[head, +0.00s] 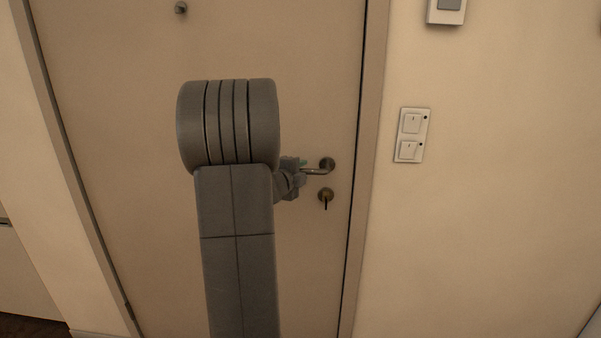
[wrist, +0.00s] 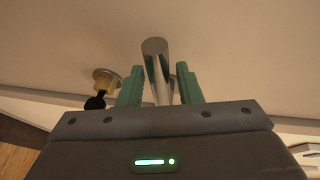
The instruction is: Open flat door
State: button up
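The flat door (head: 130,110) is beige and stands closed in its frame in the head view. Its metal lever handle (head: 318,170) is at the door's right side, pointing left. My gripper (head: 300,165) is at the free end of the lever, partly hidden behind my arm. In the wrist view, the lever (wrist: 155,62) runs between the two green fingers of my gripper (wrist: 160,78).
A lock with a key (head: 326,198) is below the handle and also shows in the wrist view (wrist: 104,82). A peephole (head: 181,8) is higher on the door. Light switches (head: 411,135) and a wall panel (head: 446,10) are on the wall to the right.

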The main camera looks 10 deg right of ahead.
aim_at(312, 176)
grip_shut()
jog(key=shift+f, duration=0.1)
jog(key=f+n+b, duration=0.1)
jog(key=b, duration=0.1)
jog(key=f+n+h+b, duration=0.1)
jog(key=n+b, duration=0.1)
jog(key=f+n+t+b, duration=0.1)
jog(key=b, duration=0.1)
jog(key=shift+s+d+f+h, duration=0.1)
jog(key=shift+d+f+h, duration=0.25)
jog(key=shift+h, duration=0.05)
jog(key=shift+s+d+f+n+t+b, duration=0.1)
jog(key=shift+d+f+n+t+b, duration=0.2)
jog(key=shift+n+b, duration=0.5)
jog(key=shift+h, duration=0.3)
